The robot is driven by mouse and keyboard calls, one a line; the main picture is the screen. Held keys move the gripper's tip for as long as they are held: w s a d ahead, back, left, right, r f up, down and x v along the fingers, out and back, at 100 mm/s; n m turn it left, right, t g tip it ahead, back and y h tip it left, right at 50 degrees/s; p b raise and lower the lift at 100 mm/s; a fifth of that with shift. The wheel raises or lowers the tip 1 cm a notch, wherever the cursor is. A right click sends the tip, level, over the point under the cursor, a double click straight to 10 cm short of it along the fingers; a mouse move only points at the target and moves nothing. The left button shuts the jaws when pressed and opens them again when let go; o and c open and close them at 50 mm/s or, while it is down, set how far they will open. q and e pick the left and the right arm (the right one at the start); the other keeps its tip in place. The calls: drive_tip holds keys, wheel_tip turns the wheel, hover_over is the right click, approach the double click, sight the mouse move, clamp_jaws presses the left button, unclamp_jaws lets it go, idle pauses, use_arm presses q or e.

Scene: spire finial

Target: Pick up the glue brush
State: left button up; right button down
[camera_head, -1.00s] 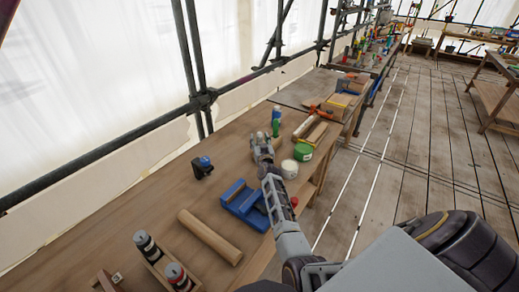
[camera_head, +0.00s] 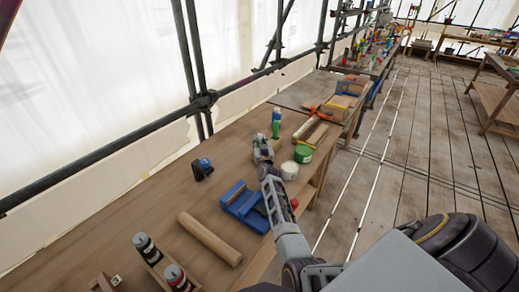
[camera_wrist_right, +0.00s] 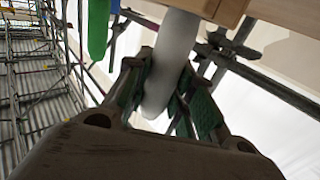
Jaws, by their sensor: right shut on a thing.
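My right gripper (camera_head: 262,150) is over the far part of the near workbench, left of a white pot. In the right wrist view its green-padded fingers (camera_wrist_right: 165,90) are closed around a pale, round-ended rod, which I take to be the glue brush (camera_wrist_right: 172,62). A wooden piece (camera_wrist_right: 215,8) shows at the rod's upper end; I cannot tell whether it belongs to the brush. In the head view the held thing is too small to make out. My left gripper is not in view.
The white pot (camera_head: 289,170) and a green tin (camera_head: 303,154) stand close to the right of the gripper. A green bottle (camera_head: 276,129) is just behind it. A blue clamp-like tool (camera_head: 243,205) and a wooden cylinder (camera_head: 209,238) lie nearer on the workbench (camera_head: 165,200).

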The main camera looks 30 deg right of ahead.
drive_tip(key=shift+r+p, duration=0.3)
drive_tip(key=shift+r, duration=4.7)
drive_tip(key=shift+f, duration=0.1)
